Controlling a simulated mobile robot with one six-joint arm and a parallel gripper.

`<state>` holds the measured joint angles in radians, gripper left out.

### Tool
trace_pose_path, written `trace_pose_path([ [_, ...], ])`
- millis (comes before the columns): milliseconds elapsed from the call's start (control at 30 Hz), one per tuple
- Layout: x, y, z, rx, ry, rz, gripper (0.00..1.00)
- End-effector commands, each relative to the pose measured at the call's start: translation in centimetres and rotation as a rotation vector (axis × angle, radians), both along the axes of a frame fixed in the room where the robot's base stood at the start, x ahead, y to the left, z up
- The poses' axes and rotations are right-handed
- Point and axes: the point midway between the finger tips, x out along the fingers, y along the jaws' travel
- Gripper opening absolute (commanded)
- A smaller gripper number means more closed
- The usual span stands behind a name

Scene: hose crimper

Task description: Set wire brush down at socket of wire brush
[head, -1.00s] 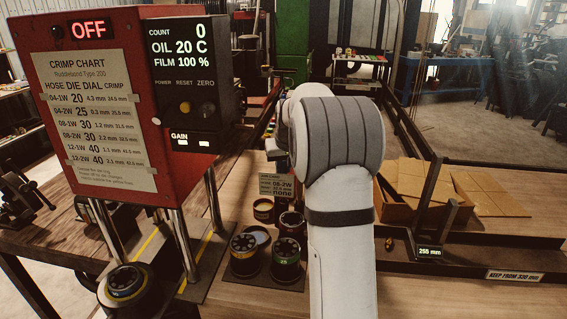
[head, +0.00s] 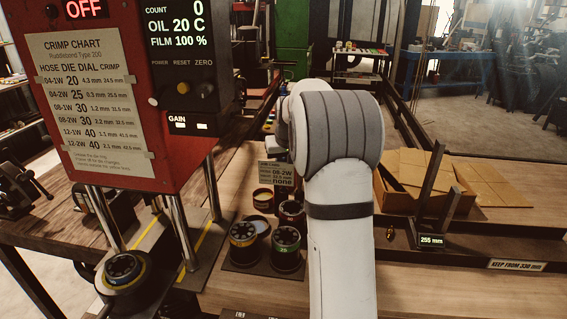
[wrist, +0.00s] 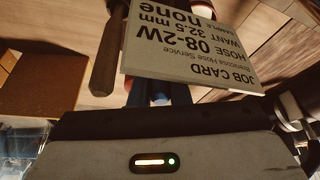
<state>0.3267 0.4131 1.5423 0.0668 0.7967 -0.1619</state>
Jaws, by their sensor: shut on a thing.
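My gripper (wrist: 158,92) shows at the lower middle of the wrist view, its fingertips partly covered by the job card. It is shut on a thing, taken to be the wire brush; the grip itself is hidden. A brown wooden handle (wrist: 105,60), which looks like the wire brush's, runs upward just left of the fingers. Its bristles are not visible. In the head view my arm hides the gripper and the brush. I cannot make out the brush's socket in either view.
The job card (head: 275,174) stands on the bench behind several round die sets (head: 286,245); it is close in the wrist view (wrist: 190,50). The red crimper (head: 100,110) is at left. A cardboard box (head: 395,195) and a dark rail (head: 470,252) are at right.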

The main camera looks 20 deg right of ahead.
Motion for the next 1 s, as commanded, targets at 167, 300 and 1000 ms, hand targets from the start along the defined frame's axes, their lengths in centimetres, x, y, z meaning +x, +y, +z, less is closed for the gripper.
trace_pose_path([
  [167,0.0,0.0,-0.1,0.000,0.000,0.000,0.28],
  [300,0.0,0.0,-0.1,0.000,0.000,0.000,0.39],
  [1000,-2.3,0.5,5.6,-0.002,-0.003,0.000,0.42],
])
